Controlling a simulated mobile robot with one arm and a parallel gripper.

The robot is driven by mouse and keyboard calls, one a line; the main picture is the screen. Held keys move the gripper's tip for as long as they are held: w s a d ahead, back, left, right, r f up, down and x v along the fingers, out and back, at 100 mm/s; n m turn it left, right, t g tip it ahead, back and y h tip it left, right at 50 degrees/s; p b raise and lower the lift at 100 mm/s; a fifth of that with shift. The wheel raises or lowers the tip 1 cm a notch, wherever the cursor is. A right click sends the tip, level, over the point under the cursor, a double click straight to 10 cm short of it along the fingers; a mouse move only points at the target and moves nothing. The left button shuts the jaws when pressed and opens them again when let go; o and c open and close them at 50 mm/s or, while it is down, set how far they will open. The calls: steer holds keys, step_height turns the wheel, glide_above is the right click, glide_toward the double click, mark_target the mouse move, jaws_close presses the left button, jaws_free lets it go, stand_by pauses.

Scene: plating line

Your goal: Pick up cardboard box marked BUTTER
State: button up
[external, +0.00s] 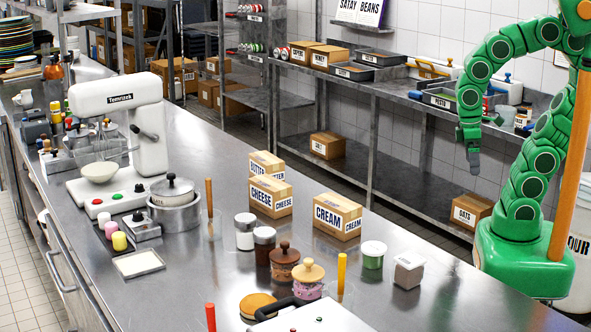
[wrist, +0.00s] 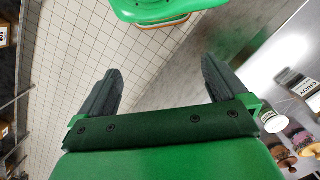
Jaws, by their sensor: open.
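The cardboard box marked BUTTER (external: 266,159) stands on the steel counter (external: 225,243), just behind the box marked CHEESE (external: 270,197), which hides its lower part. In the external view my gripper (external: 473,165) hangs from the green arm at the right, over the aisle in front of the wall shelves, well apart from the BUTTER box. The BUTTER box does not show in the wrist view.
A box marked CREAM (external: 337,216) stands right of CHEESE. Jars, including a white-lidded green one (external: 373,254), stand along the counter's near right. A Temrock mixer (external: 122,140) and a pot (external: 174,206) are to the left. The shelf unit (external: 372,150) lines the back.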

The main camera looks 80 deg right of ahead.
steer(key=shift+w, duration=0.1)
steer(key=w+d+r+n+t+h, duration=0.1)
steer(key=w+d+n+h, duration=0.2)
steer(key=w+d, duration=0.6)
steer(key=w+d+r+n+t+h, duration=0.1)
steer(key=w+d+n+h, duration=0.4)
steer(key=w, duration=0.7)
steer(key=w+d+r+n+h, duration=0.1)
steer(key=w+d+n+h, duration=0.1)
steer(key=w+d, duration=0.75)
steer(key=n+t+h, duration=0.2)
steer(key=n+t, duration=0.5)
steer(key=n, duration=0.5)
glide_toward(270, 160)
steer(key=s+d+r, duration=0.4)
steer(key=d, duration=0.4)
steer(key=w+a+f+n+y, duration=0.1)
steer(key=w+a+f+n, duration=0.1)
steer(key=w+a+f+n+t, duration=0.1)
steer(key=w+a+f+n, duration=0.1)
steer(key=w+f, duration=0.1)
steer(key=shift+a+f+t+y, duration=0.2)
steer(key=shift+a+t+y, duration=0.1)
steer(key=shift+y, duration=0.1)
steer(key=shift+x, duration=3.8)
steer(key=shift+w+r, duration=0.1)
steer(key=shift+r, duration=0.1)
